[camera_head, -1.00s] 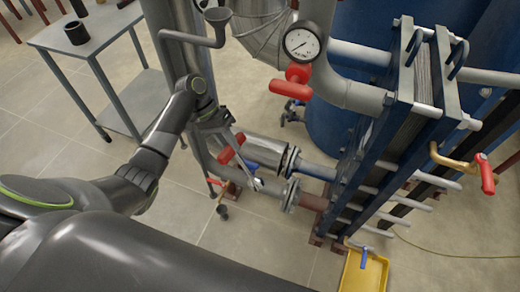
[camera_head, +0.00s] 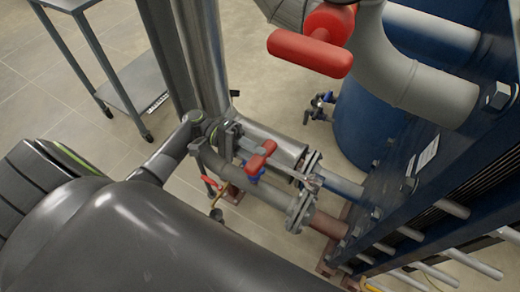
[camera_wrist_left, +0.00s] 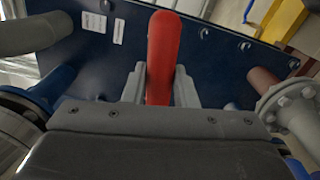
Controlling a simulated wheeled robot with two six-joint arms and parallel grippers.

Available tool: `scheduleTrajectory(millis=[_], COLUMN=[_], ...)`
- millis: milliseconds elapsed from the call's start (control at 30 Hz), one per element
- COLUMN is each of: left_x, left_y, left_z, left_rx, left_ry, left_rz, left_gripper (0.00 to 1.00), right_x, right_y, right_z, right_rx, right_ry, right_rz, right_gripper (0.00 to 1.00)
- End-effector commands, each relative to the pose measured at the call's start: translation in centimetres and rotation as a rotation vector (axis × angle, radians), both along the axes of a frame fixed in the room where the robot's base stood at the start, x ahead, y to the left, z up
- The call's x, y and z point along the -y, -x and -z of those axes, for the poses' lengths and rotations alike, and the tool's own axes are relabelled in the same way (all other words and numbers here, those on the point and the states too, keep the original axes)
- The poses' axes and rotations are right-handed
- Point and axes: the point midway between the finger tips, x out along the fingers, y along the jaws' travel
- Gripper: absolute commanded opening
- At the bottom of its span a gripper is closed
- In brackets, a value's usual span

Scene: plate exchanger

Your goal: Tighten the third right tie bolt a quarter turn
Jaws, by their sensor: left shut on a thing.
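The plate exchanger's dark blue end plate (camera_head: 440,175) stands at the right of the head view, with bolt heads on its face and pale tie rods (camera_head: 455,208) beside it. I cannot tell which is the third right tie bolt. In the left wrist view, the plate (camera_wrist_left: 225,65) lies beyond the fingers, with small bolt heads (camera_wrist_left: 246,46) along its edge. My left gripper (camera_head: 240,147) is at the lower pipework, left of the plate and away from its bolts. It is shut on a red valve handle (camera_wrist_left: 163,55), also seen in the head view (camera_head: 262,155). My right gripper is out of view.
A large red valve handle (camera_head: 310,50) and a thick grey pipe (camera_head: 420,88) stand close in front. Flanged pipes (camera_head: 300,210) run low to the plate. A blue tank (camera_head: 375,125) stands behind, and a grey trolley (camera_head: 125,80) at upper left.

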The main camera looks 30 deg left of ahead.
Motion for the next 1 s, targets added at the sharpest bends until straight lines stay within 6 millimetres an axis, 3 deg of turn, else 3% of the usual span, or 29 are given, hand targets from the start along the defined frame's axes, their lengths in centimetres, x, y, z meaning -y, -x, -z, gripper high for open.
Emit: scheduleTrajectory(millis=[167,700,1000], left_x=[1.2,8.5,10.0], left_y=[0.1,0.3,0.4], left_z=[-0.2,-0.2,-0.1], left_rx=[0.002,0.003,0.002], left_ry=[0.009,0.008,0.006], left_rz=[-0.002,0.000,-0.001], left_gripper=[0.00,0.00,0.00], right_x=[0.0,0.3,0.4], right_y=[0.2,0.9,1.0], right_z=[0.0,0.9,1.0], right_rx=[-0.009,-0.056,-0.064], right_ry=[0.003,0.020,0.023], right_rz=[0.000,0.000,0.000], right_gripper=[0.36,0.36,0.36])
